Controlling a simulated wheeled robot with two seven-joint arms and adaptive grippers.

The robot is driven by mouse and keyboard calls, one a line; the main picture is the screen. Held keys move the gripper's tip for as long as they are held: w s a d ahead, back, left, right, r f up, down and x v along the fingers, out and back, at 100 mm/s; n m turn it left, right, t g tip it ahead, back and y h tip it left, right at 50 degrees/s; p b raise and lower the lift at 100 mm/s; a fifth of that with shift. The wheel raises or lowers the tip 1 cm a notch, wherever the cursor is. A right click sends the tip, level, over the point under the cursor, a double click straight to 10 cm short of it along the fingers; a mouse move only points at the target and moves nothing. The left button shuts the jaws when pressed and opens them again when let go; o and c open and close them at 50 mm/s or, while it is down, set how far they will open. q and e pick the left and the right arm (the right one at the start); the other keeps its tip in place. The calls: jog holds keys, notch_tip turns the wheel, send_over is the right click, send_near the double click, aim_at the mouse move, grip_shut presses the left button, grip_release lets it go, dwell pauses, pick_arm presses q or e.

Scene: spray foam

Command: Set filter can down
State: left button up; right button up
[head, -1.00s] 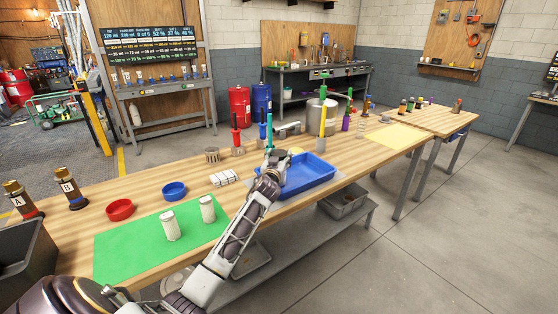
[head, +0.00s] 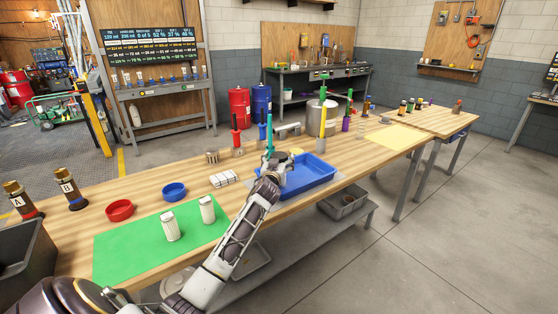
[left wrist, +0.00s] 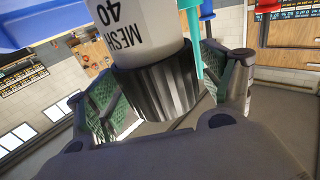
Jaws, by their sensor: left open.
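The filter can (left wrist: 145,40), white with "MESH 40" on its side and a ribbed dark end, fills the middle of the left wrist view. My left gripper (left wrist: 162,82) is open, with its green-padded fingers on either side of the ribbed end. I cannot tell whether either pad touches it. In the head view my left gripper (head: 269,176) is at the left edge of the blue tray (head: 318,182). It hides most of what is between its fingers; a dark round top shows just beyond it. My right gripper is not in view.
Two white canisters (head: 169,228) stand on the green mat (head: 130,252). A red ring (head: 120,210), a blue ring (head: 174,191) and a white bundle (head: 224,179) lie nearby. Upright coloured tools, including a teal one (head: 270,133), stand behind the gripper. Bare wood shows beyond the tray.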

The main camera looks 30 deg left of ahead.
pick_arm(q)
jog(key=shift+r, duration=0.1)
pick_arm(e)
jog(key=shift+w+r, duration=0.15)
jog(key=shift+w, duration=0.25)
pick_arm(q)
jog(key=shift+v, duration=1.15)
jog(key=v, duration=0.9)
jog(key=shift+s+p, duration=0.35)
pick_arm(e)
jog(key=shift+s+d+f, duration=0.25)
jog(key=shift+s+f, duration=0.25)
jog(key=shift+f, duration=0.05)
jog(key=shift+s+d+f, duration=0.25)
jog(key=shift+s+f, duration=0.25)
pick_arm(q)
jog(key=shift+d, duration=0.1)
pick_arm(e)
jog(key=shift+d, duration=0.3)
